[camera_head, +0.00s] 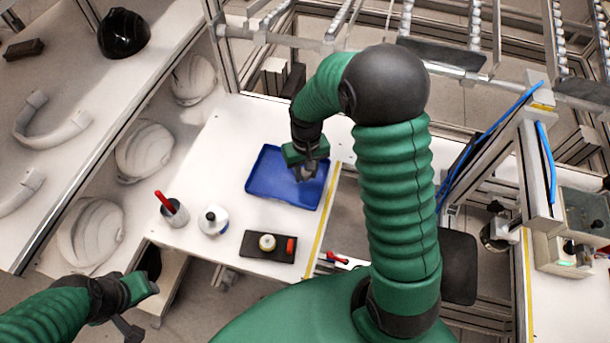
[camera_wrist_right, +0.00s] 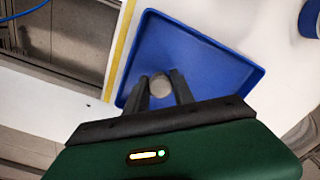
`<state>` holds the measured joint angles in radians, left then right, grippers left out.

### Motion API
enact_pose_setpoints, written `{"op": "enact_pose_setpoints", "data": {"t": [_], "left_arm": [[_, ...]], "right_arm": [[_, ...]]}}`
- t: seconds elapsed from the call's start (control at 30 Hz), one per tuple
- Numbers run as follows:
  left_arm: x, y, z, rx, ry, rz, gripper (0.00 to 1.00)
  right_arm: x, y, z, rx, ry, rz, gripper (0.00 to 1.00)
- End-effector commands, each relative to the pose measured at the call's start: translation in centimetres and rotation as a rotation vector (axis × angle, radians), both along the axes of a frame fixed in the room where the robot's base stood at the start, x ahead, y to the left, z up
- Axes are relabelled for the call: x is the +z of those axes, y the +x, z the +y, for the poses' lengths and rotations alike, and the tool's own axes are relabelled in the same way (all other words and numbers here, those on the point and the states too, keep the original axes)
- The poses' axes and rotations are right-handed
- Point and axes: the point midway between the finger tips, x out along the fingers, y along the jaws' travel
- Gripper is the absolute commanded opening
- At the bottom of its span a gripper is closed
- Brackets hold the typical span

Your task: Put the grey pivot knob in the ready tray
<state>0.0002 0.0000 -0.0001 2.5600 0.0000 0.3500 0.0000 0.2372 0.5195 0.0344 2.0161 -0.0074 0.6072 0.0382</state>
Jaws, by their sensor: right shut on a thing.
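The blue tray (camera_head: 262,180) lies on the white table, and it also fills the middle of the right wrist view (camera_wrist_right: 215,65). My right gripper (camera_head: 304,174) is over the tray, pointing down. In the right wrist view, the grey pivot knob (camera_wrist_right: 160,84) shows as a small round grey shape between the fingertips of my right gripper (camera_wrist_right: 160,88), which is shut on it. I cannot tell whether the knob touches the tray floor.
A dark board (camera_head: 255,250) with a pale round part and an orange part lies in front of the tray. A white bottle (camera_head: 214,221) and a cup (camera_head: 175,213) with a red-handled tool stand to the left. White helmet shells (camera_head: 145,150) sit on the left shelf.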

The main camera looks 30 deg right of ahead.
Motion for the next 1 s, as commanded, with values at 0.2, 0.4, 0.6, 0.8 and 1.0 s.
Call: {"op": "enact_pose_setpoints", "data": {"t": [0.2,0.4,0.6,0.8,1.0], "left_arm": [[-0.1,0.0,0.0,-0.001,0.000,0.000,0.36],[-0.2,0.0,0.0,0.000,0.000,0.000,0.36],[-0.5,0.0,0.0,0.000,0.000,0.000,0.36],[-0.7,0.0,0.0,0.000,0.000,0.000,0.36],[-0.8,0.0,0.0,0.000,0.000,0.000,0.36]], "right_arm": [[-2.3,0.0,0.1,0.000,-0.001,0.001,0.00],[-2.6,-0.1,0.2,0.001,0.000,0.003,0.00],[-3.3,-0.2,0.3,0.001,0.002,0.006,0.00],[-3.9,-0.4,0.4,0.002,0.005,0.010,0.00],[-4.0,-0.3,0.5,0.002,0.006,0.014,0.51]]}}
